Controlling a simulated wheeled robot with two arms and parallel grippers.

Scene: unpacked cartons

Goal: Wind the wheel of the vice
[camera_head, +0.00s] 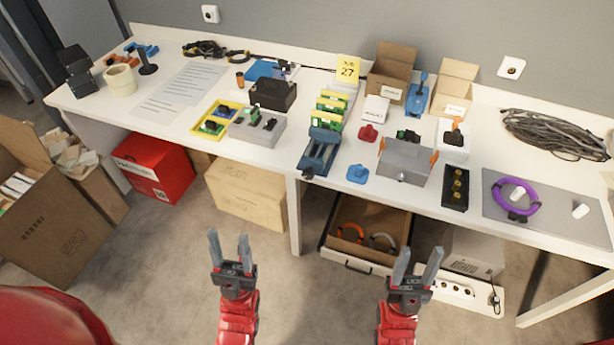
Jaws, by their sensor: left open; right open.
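A blue vice-like tool (320,152) sits near the front edge of the white table, at the middle. A small dark knob or wheel (307,173) shows at its front end; its details are too small to tell. My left gripper (229,240) is open and empty in front of the table, lower and to the left of the vice. My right gripper (418,255) is open and empty in front of the table, to the right of the vice. Neither gripper touches anything.
A grey box (404,161) and a blue piece (357,174) stand right of the vice; a grey device (257,127) stands left. A purple ring (517,196) lies on a grey mat at right.

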